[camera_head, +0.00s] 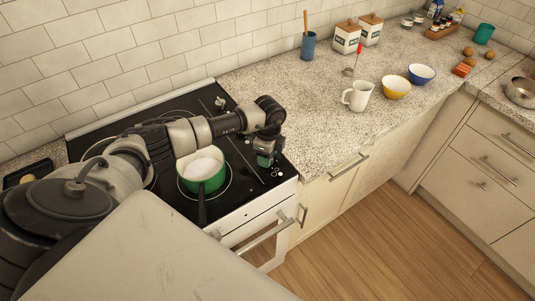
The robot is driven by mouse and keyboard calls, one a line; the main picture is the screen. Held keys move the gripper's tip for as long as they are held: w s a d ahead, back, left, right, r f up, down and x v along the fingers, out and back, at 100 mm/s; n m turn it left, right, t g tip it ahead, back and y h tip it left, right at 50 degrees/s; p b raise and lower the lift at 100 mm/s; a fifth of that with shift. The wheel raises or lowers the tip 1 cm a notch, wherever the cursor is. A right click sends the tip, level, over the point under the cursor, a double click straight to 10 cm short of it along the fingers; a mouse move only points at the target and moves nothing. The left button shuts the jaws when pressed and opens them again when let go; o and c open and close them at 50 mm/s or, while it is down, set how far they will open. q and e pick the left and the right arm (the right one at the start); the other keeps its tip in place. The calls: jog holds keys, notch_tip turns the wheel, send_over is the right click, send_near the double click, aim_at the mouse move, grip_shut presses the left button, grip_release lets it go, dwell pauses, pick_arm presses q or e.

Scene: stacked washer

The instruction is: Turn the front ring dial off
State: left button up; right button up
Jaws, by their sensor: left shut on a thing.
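The black glass cooktop (180,110) of a white stove stands against the tiled wall. My left arm reaches across it from the left. My left gripper (264,164) points down at the cooktop's right front corner, where the controls are. It is shut on what appears to be the front ring dial, which the fingers mostly hide. Small light control marks (277,174) show just beside the fingertips. The dial's setting cannot be read. A green saucepan (203,183) with white contents sits on the front ring, left of the gripper. My right gripper is not in view.
The saucepan's dark handle (202,212) points toward the stove's front edge. An oven handle (262,237) sticks out below. On the granite counter (310,105) stand a white jug (357,96), a yellow bowl (396,88) and a blue bowl (421,74). The wooden floor is clear.

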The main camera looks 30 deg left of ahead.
pick_arm(q)
jog(key=shift+w+a+r, duration=0.1)
jog(key=shift+r, duration=0.05)
jog(key=o, duration=0.9)
jog(key=r+b, duration=0.1)
jog(key=r, duration=0.6)
jog(key=r+b, duration=0.1)
jog(key=r, duration=0.2)
jog(key=shift+w+a+r+b, duration=0.1)
jog(key=shift+w+r+b, duration=0.15)
jog(key=shift+r+b, duration=0.1)
jog(key=shift+f, duration=0.1)
